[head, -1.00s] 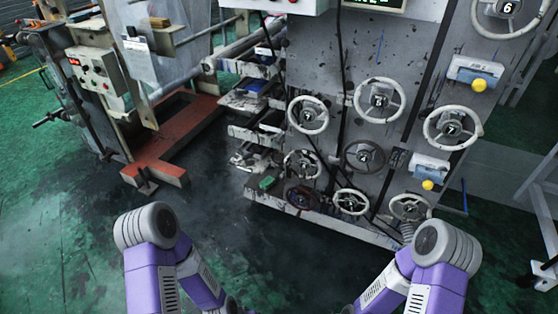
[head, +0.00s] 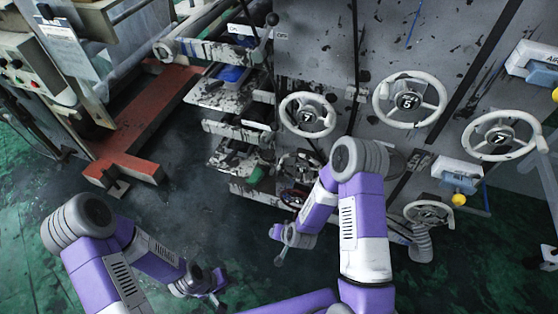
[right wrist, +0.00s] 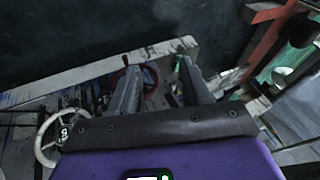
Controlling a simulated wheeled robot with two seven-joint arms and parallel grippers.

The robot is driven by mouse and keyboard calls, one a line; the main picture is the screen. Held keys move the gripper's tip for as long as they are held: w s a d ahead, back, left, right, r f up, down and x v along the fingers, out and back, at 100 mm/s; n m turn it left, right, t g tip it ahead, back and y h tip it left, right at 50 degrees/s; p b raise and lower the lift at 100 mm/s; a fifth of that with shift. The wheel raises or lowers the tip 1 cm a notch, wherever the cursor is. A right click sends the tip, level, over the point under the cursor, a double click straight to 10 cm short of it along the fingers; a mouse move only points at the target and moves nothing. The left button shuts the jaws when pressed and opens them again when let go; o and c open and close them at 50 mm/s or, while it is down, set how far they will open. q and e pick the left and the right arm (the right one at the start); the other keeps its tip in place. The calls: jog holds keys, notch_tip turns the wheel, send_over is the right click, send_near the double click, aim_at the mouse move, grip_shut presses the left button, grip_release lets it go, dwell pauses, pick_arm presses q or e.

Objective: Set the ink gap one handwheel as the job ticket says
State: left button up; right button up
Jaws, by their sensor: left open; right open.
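Several handwheels are on the grey machine face. White ones with dark numbered hubs show a 7 (head: 307,117), a 6 (head: 409,100) and another 7 (head: 502,137). Below are a dirty grey wheel (head: 300,164) and a dark red wheel (head: 293,196), partly behind my right arm. I cannot read which is ink gap one. My right gripper (head: 281,246) is open, low in front of the machine; in the right wrist view its fingers (right wrist: 160,82) have the red wheel (right wrist: 150,76) beyond them, apparently untouched. My left gripper (head: 213,287) is open and empty above the floor.
Ink-stained trays (head: 232,92) jut from the machine's left side. A red floor beam (head: 135,150) lies further left. A clipboard with a paper (head: 68,45) hangs at upper left, unreadable. A yellow knob (head: 459,199) sticks out at right. The floor between is clear.

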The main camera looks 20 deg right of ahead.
jog(key=w+d+r+m+t+h+b, duration=0.25)
jog(key=w+t, duration=0.25)
jog(key=w, duration=0.6)
jog(key=m+t+h+b, duration=0.1)
jog(key=m+t+h, duration=0.3)
jog(key=h, duration=0.1)
send_near(280, 168)
jog(key=shift+y, duration=0.25)
jog(key=x, duration=0.4)
jog(key=shift+w+d+f, duration=0.15)
jog(key=shift+w+d, duration=0.05)
jog(key=shift+d, duration=0.1)
jog(key=b+x, duration=0.2)
jog(key=x, duration=0.5)
jog(key=shift+w+d, duration=0.1)
jog(key=shift+w, duration=0.1)
jog(key=shift+c, duration=0.3)
grip_shut()
